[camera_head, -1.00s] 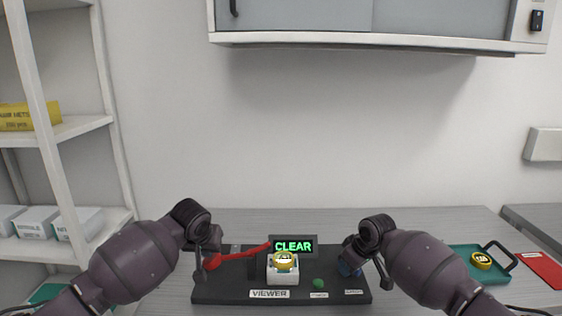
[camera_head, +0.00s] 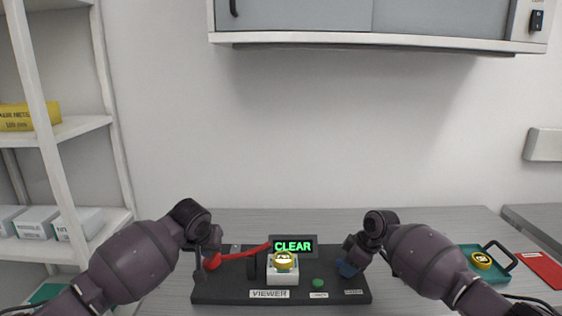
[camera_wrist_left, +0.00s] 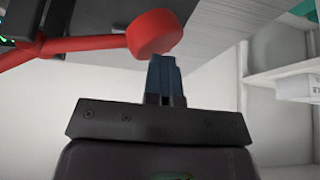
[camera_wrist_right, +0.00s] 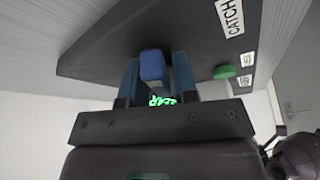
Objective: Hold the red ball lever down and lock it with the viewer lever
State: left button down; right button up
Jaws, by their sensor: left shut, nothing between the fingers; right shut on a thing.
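The red lever (camera_head: 245,253) slopes down to the left from the dark instrument base (camera_head: 225,292) to a round red knob, which also shows in the left wrist view (camera_wrist_left: 155,32). My left gripper (camera_head: 206,262) is shut and empty, its fingertips close against the knob; contact cannot be told. My right gripper (camera_head: 349,258) is shut on a small blue handle (camera_wrist_right: 153,66) at the right end of the base. A "VIEWER" label (camera_head: 269,294) is on the front, and a "CATCH" label (camera_wrist_right: 230,16) shows in the right wrist view.
A screen reading "CLEAR" (camera_head: 293,246) stands behind a yellow disc (camera_head: 284,262) on a white block (camera_head: 282,277). A green button (camera_head: 318,283) is to its right. A green tray (camera_head: 497,274) and red card (camera_head: 541,269) lie at the right. A cabinet (camera_head: 290,18) hangs above.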

jog(key=shift+a+n+g, duration=0.1)
jog(key=shift+n+g, duration=0.2)
jog(key=shift+n, duration=0.4)
pick_arm(q)
jog(key=shift+f, duration=0.1)
pick_arm(e)
jog(key=shift+n+g, duration=0.5)
jog(key=shift+n, duration=0.7)
jog(key=o, duration=0.5)
jog(key=shift+n, duration=0.3)
jog(key=shift+r, duration=3.5)
jog(key=shift+r, duration=0.1)
